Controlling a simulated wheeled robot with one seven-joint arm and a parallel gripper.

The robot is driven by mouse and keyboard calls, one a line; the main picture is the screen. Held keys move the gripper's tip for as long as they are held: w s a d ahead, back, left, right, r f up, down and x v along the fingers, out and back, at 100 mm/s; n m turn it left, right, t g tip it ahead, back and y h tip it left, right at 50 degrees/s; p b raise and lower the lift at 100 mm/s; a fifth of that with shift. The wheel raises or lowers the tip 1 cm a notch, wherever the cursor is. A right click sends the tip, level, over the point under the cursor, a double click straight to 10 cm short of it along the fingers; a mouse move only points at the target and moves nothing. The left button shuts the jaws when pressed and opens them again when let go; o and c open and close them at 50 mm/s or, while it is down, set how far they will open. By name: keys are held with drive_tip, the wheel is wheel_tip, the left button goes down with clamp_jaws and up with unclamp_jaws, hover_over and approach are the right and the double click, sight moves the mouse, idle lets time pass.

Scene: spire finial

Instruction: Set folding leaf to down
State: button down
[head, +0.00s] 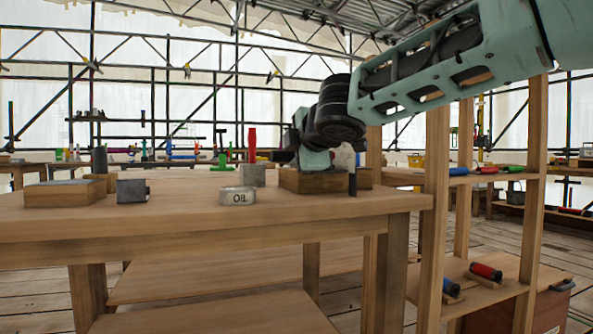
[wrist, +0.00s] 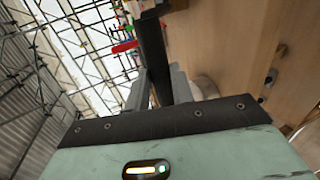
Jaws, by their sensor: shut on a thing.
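My gripper (head: 306,158) is over the right end of the wooden workbench (head: 190,212), low over a wooden block (head: 364,177) on its top. In the wrist view my gripper (wrist: 160,88) has its two grey fingers shut on a dark, straight bar (wrist: 152,48). The bar stretches away from the fingers, with the wooden bench surface (wrist: 230,50) to its right. I cannot tell whether this bar belongs to the folding leaf. The arm and gripper hide much of that spot in the head view, and I cannot pick out the leaf clearly.
A red cylinder (head: 252,145) rises behind. A wooden shelf rack (head: 437,200) stands close right of the bench. The bench's front middle is clear.

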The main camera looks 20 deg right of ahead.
drive_tip(key=shift+s+d+f+b, duration=0.15)
drive_tip(key=shift+f+b, duration=0.65)
drive_tip(key=shift+b, duration=0.65)
drive_tip(key=shift+f+b, duration=0.25)
drive_tip(key=shift+b, duration=0.15)
drive_tip(key=c, duration=1.2)
unclamp_jaws()
drive_tip(key=shift+c, duration=0.2)
drive_tip(key=shift+r, duration=0.15)
drive_tip(key=shift+s+r, duration=0.1)
drive_tip(key=shift+s, duration=0.05)
drive_tip(key=shift+s+r, duration=0.15)
drive_tip(key=shift+s, duration=0.1)
drive_tip(key=b+v, duration=0.1)
drive_tip(key=v, duration=1)
drive_tip(key=shift+s, duration=0.15)
